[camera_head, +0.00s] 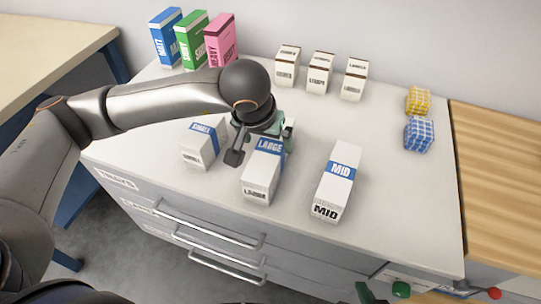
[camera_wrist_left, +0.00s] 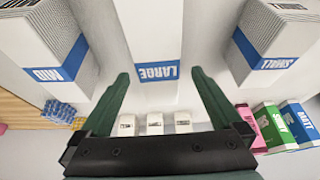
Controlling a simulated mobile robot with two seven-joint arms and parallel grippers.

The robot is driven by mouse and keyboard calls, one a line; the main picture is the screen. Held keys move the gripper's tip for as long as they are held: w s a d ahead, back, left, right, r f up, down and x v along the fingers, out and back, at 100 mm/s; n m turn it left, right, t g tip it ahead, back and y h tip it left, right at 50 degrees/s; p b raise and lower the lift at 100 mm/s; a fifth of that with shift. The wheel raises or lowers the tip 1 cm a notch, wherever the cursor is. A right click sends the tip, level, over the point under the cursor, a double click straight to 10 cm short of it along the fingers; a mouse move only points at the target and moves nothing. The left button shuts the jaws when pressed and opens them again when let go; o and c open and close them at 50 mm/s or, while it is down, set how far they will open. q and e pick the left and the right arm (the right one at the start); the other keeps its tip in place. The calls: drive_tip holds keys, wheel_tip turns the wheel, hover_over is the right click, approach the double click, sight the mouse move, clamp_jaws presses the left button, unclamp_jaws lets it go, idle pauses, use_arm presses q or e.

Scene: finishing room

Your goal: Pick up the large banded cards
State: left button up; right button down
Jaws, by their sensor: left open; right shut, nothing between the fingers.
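The large banded cards (camera_head: 261,180) are a white upright block with a blue band reading LARGE, at the front middle of the white counter. My left gripper (camera_head: 268,136) is over their far top end in the head view, partly hidden by its own wrist. In the left wrist view the open fingers of my left gripper (camera_wrist_left: 163,84) stand on either side of the banded cards (camera_wrist_left: 150,40), with a gap at each side. My right gripper (camera_head: 364,292) shows only in part at the bottom edge, shut and away from the cards.
A SMALL banded block (camera_head: 198,145) stands to the left and a MID banded block (camera_head: 336,182) to the right. Behind are three small cartons (camera_head: 321,73), coloured boxes (camera_head: 190,40) and yellow and blue wrapped bundles (camera_head: 419,134).

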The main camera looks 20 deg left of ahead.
sight(269, 149)
use_arm(q)
drive_tip(key=x, duration=0.6)
drive_tip(key=shift+s+d, duration=0.15)
drive_tip(key=shift+s, duration=0.15)
clamp_jaws()
idle(0.5)
